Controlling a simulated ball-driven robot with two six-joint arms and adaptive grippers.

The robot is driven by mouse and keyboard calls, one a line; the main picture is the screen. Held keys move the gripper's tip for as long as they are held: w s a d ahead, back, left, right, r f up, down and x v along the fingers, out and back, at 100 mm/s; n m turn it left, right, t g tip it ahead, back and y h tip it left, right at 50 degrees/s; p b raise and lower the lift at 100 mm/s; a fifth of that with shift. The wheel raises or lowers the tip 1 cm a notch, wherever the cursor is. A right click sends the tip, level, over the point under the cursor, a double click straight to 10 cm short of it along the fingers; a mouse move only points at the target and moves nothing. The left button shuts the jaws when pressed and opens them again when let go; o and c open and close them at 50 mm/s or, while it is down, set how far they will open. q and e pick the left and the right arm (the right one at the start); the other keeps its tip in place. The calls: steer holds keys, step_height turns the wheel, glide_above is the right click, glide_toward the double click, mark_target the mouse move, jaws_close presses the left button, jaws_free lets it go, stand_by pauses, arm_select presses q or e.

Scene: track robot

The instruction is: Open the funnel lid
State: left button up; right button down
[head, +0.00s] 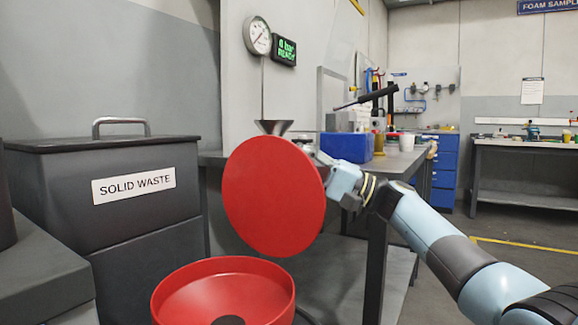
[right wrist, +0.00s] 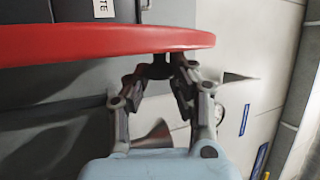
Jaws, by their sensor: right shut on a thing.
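The red round lid (head: 273,197) stands steeply tilted, its broad face toward me in the head view. Its lower edge is close to the back right rim of the red funnel (head: 223,277); I cannot tell whether they are joined. The funnel is open at the top, with a dark hole in its bottom. My right gripper (head: 318,160) is at the lid's far side, partly hidden by it. In the right wrist view the lid (right wrist: 105,42) shows edge-on, and the right gripper (right wrist: 162,66) is shut on its dark knob. My left gripper is not in view.
A dark solid waste bin (head: 125,196) with a handle stands at the left. Behind the lid is a workbench (head: 405,160) with a blue box (head: 347,146). A gauge (head: 257,36) stands above a small dark cone (head: 273,127). Open floor lies at the right.

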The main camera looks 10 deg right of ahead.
steer(key=c, duration=1.1)
jaws_free()
steer(key=v, duration=1.2)
steer(key=shift+d, duration=0.1)
